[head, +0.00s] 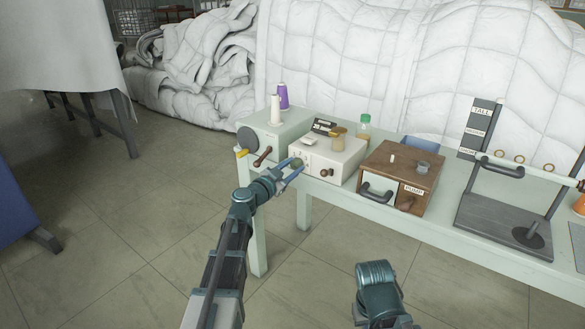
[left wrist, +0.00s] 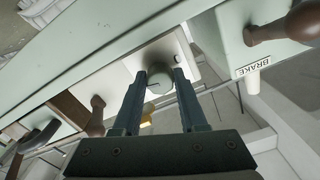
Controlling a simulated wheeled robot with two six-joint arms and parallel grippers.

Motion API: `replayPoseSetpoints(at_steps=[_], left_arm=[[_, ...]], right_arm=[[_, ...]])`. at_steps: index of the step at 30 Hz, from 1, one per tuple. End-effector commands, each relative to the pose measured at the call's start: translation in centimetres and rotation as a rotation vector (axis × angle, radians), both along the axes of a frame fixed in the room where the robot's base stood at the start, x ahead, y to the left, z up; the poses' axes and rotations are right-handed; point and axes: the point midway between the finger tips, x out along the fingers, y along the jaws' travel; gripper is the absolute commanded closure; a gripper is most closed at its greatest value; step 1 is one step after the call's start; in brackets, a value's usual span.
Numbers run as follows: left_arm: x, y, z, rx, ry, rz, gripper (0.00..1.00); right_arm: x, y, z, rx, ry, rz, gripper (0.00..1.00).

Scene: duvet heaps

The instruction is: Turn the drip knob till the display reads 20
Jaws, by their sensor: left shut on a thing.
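My left gripper (head: 296,171) is at the box's front face. In the left wrist view its two fingers (left wrist: 161,90) lie on either side of the knob and are shut on it. In the head view the fingers partly cover the knob. A dark, display-like piece (head: 324,126) stands at the back of the box; I can read no number on it. Of my right arm only a rounded teal part shows at the bottom; its fingers do not.
A pale green box (head: 285,130) with a brown handle stands left of the white box, bearing white and purple bottles. A wooden drawer box (head: 405,168) stands right. A grey stand (head: 500,225) is farther right on the green table. A white duvet heap (head: 350,60) lies behind.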

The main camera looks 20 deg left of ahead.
Motion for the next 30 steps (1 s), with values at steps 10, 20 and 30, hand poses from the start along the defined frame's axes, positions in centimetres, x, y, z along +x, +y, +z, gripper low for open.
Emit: replayPoseSetpoints(at_steps=[10, 20, 30], left_arm=[[-0.1, 0.0, 0.0, 0.001, 0.001, -0.001, 0.28], [-0.3, 0.1, 0.0, 0.000, 0.000, 0.000, 0.28], [-6.2, 2.0, 0.0, 0.000, 0.000, 0.002, 0.28]], right_arm=[[0.0, 0.0, 0.0, 0.000, 0.000, 0.000, 1.00], [0.0, 0.0, 0.0, 0.000, 0.000, 0.000, 1.00], [0.0, 0.0, 0.0, 0.000, 0.000, 0.000, 1.00]])
